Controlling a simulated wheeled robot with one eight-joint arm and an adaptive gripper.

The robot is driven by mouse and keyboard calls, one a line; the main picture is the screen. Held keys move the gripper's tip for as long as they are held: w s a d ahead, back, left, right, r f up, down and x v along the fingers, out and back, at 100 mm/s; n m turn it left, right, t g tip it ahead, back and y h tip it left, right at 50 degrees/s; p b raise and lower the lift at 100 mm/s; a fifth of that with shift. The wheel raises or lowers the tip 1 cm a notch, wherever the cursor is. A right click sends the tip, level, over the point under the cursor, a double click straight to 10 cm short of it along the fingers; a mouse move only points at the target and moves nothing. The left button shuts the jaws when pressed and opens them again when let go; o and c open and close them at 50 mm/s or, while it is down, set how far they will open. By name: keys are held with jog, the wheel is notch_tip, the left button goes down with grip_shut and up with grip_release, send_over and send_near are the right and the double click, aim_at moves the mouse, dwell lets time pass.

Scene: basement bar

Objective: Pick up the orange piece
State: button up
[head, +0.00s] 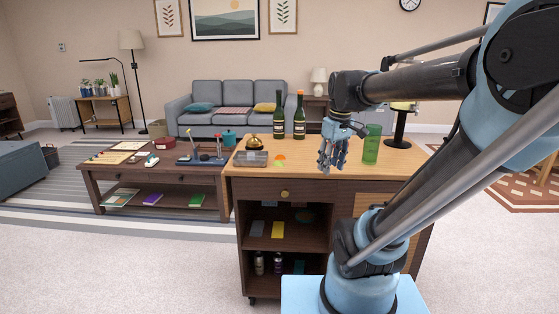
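A small, flat orange piece (281,158) lies on the wooden top of the bar cart (300,171), left of my gripper and right of a grey box. My gripper (332,168) points down over the cart top, to the right of the orange piece and apart from it. Its fingers are too small in this view to tell whether they are open or shut. I see nothing clearly held between them.
A grey box with a clear lid (250,158), a brass bell (253,143), two green bottles (279,125) and a green glass (371,150) stand on the cart top. A low table (95,175) with several objects stands left. Carpet in front is clear.

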jog(key=w+a+r+n, duration=0.5)
jog(key=w+a+r, duration=0.15)
jog(key=w, duration=0.35)
jog(key=n+g, duration=0.1)
jog(key=n, duration=0.5)
send_near(280, 157)
jog(key=shift+y, duration=0.4)
jog(key=f, duration=0.5)
jog(key=w+f, duration=0.1)
jog(key=f, duration=0.2)
jog(key=shift+w+a, duration=0.1)
jog(key=shift+a, duration=0.05)
jog(key=c, duration=0.8)
